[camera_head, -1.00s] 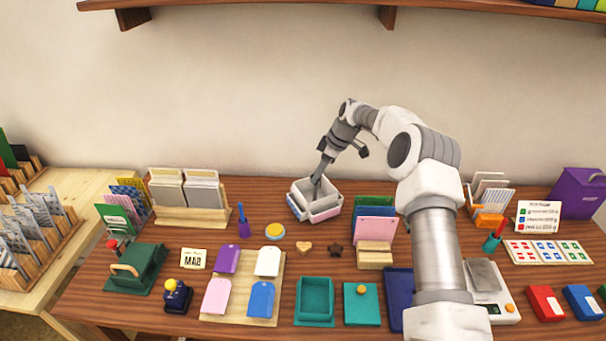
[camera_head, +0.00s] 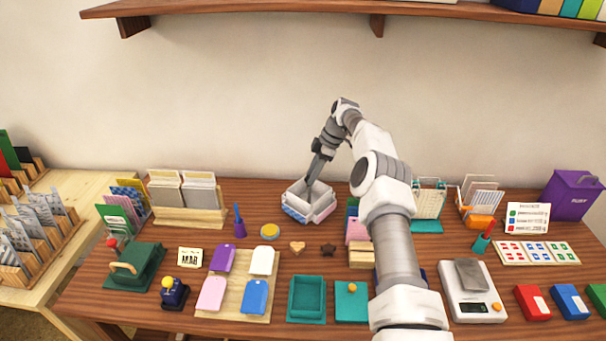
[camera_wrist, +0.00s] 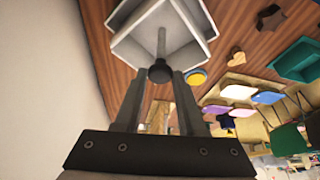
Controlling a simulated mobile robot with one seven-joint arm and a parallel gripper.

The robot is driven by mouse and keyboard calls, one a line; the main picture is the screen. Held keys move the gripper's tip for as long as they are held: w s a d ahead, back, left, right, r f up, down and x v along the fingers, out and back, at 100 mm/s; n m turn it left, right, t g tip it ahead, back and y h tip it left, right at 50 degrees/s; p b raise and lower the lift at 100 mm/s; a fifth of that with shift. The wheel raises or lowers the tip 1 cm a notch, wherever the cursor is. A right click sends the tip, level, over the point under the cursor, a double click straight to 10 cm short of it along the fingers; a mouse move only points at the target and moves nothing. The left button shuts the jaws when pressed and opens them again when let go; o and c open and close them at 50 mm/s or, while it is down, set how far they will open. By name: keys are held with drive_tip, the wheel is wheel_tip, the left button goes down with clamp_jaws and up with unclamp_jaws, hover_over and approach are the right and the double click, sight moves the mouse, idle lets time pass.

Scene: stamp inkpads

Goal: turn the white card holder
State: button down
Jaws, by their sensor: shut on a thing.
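My gripper (camera_head: 311,182) reaches down into the holder from above. In the wrist view its fingers (camera_wrist: 158,80) are shut on the knob. The fingers hide part of the holder's middle in the head view.
A wooden card rack (camera_head: 190,218) stands to the left, with a purple stamp (camera_head: 240,228) and round yellow tin (camera_head: 269,231) between. A pink card stand (camera_head: 358,232) is close on the right, partly behind my arm. The wall is close behind.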

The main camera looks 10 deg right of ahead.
idle(0.5)
drive_tip(key=c, duration=0.5)
unclamp_jaws()
drive_tip(key=p+v, duration=1)
drive_tip(key=v, duration=0.2)
drive_tip(key=shift+p, duration=0.35)
